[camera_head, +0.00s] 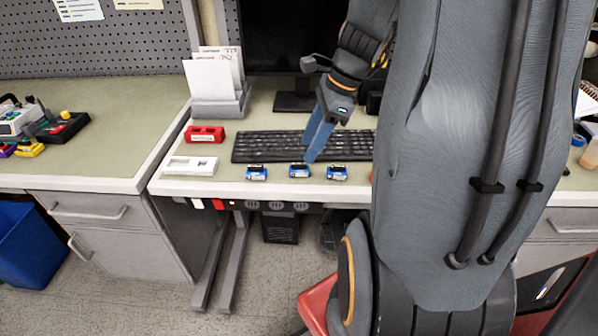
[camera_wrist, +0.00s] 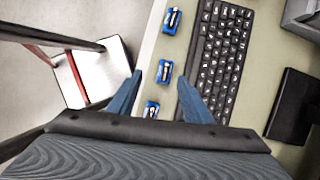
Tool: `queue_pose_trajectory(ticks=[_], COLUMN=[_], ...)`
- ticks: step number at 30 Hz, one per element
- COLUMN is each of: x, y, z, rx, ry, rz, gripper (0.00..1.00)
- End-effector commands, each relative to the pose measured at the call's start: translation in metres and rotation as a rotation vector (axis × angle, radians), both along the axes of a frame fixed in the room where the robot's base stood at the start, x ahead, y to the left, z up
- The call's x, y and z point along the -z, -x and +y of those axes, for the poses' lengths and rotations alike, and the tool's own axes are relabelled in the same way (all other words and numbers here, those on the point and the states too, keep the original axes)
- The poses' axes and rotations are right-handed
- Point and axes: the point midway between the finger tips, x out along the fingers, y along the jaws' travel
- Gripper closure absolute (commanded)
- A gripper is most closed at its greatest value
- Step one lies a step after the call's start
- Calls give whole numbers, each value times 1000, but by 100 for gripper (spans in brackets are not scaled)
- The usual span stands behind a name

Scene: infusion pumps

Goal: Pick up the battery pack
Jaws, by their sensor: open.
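Three small blue packs with black and silver tops lie in a row along the front of the desk: a left one (camera_head: 256,172), a middle one (camera_head: 299,170) and a right one (camera_head: 337,172). I cannot tell which is meant as the battery pack. My gripper (camera_head: 309,152) is open and empty, its blue fingers pointing down just above and behind the middle pack. In the wrist view, the middle pack (camera_wrist: 165,71) shows between the fingertips (camera_wrist: 159,77). Another pack (camera_wrist: 172,20) is farther up, and a third (camera_wrist: 152,109) is lower, partly hidden by my gripper.
A black keyboard (camera_head: 290,146) lies right behind the packs. A red block (camera_head: 204,134) and a white tray (camera_head: 190,166) sit to the left. A paper holder (camera_head: 222,105) and a monitor (camera_head: 290,45) stand at the back. The desk's front edge is close to the packs.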

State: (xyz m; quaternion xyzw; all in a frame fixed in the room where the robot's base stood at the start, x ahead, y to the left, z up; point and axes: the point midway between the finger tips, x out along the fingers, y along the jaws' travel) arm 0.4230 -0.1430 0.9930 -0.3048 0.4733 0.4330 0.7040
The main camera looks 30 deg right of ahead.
Motion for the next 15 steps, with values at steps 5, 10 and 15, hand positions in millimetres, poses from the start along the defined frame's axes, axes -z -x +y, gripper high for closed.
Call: queue_pose_trajectory(ticks=[5, 10, 15], x=[9, 25, 40], y=[-4, -7, -11], z=[-4, 1, 3], rx=[77, 74, 73], ry=[-30, -28, -28], rz=[12, 12, 13], gripper=[55, 55, 55])
